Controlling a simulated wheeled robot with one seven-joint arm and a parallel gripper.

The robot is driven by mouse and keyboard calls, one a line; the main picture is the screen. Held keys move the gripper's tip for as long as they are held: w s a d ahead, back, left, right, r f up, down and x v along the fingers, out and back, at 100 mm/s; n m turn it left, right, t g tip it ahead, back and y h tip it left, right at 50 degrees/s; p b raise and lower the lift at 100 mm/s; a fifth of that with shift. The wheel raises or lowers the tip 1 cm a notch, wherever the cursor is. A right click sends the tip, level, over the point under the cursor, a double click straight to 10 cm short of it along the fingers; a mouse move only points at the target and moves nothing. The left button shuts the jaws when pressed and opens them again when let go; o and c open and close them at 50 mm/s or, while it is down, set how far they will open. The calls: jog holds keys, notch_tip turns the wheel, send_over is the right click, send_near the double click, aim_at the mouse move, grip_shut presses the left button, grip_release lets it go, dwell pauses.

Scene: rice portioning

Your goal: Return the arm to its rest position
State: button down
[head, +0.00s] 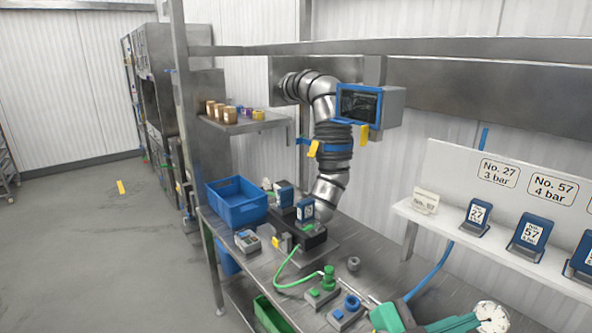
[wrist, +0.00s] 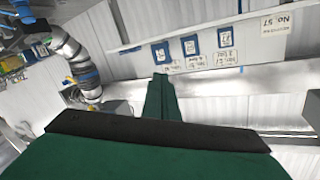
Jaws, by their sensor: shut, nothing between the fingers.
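My gripper (wrist: 160,77) shows in the wrist view as two long green fingers pressed together, with nothing between them. Its dark and green body fills the bottom of that view. The fingers point towards the wall rack, with open air around them. In the head view, teal parts of my arm (head: 440,325) show at the bottom edge, right of centre. Most of the arm is cut off there, and I cannot make out the fingertips in that view.
A steel bench (head: 350,262) holds a blue crate (head: 238,212), green and blue fittings and small devices. A ribbed metal duct (head: 328,185) with a screen (head: 359,104) stands behind. A white rack (head: 500,246) at right carries blue numbered holders. Open floor (head: 90,240) lies at left.

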jog(key=w+a+f+n+t, duration=0.2)
jog(key=w+a+n+t, duration=0.15)
jog(key=n+t, duration=0.3)
jog(key=s+a+f+n+t+y, duration=0.25)
jog(key=a+f+n+y, duration=0.4)
jog(key=f, duration=0.35)
jog(key=s+a+f+n+t+y, duration=0.1)
jog(key=a+f+n+t+y, duration=0.2)
jog(key=a+f+n+y, duration=0.35)
jog(key=s+a+f+y, duration=0.1)
jog(key=s+a+f, duration=0.2)
jog(key=s, duration=0.5)
jog(key=s+a+f+g+y, duration=0.1)
jog(key=s+a+f, duration=0.3)
jog(key=s, duration=0.5)
jog(key=s+a+f+g+y, duration=0.1)
jog(key=s+a+f, duration=0.3)
jog(key=s+f, duration=0.2)
jog(key=shift+s+f+y, duration=0.3)
jog(key=shift+s, duration=0.85)
